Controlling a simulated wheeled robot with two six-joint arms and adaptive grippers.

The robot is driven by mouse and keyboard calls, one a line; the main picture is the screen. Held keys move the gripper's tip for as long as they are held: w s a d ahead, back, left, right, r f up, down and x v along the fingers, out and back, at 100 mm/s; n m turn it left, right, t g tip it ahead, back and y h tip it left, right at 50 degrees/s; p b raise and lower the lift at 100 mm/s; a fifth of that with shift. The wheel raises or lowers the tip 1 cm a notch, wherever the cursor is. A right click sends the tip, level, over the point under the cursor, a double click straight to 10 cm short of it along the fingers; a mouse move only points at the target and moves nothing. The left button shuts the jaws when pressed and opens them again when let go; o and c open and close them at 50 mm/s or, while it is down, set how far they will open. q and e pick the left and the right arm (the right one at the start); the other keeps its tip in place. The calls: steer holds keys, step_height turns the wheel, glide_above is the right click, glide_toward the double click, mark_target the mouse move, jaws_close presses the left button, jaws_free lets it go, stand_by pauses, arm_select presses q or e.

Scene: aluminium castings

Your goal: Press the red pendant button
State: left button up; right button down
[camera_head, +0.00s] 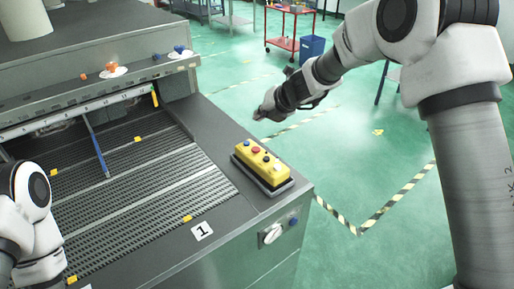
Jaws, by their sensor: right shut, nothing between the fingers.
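The yellow pendant (262,165) lies on a dark base on the right-hand top of the grey machine, near its front corner. Its red button (256,150) faces up, in a row with several dark buttons. My right gripper (261,115) comes in from the upper right. It is shut and empty, held in the air above and beyond the pendant in the picture, apart from it. My left arm shows at the lower left edge; its gripper is out of the picture.
The machine's slatted bed (130,190) fills the left, with a blue rod (96,146) across it. A red cart (290,28) and blue bin (312,47) stand far back.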

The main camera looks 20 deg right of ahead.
mark_target(258, 149)
steer(key=f+b, duration=0.8)
steer(key=shift+w+a+f, duration=0.2)
steer(key=shift+w+f, duration=0.05)
steer(key=shift+w, duration=0.15)
steer(key=shift+w+a+f+b, duration=0.15)
steer(key=shift+w+f+b, duration=0.15)
steer(key=shift+f, duration=0.2)
steer(key=shift+s, duration=0.15)
steer(key=shift+s+r, duration=0.1)
steer(key=shift+r, duration=0.05)
steer(key=shift+f+b, duration=0.3)
steer(key=shift+f, duration=0.2)
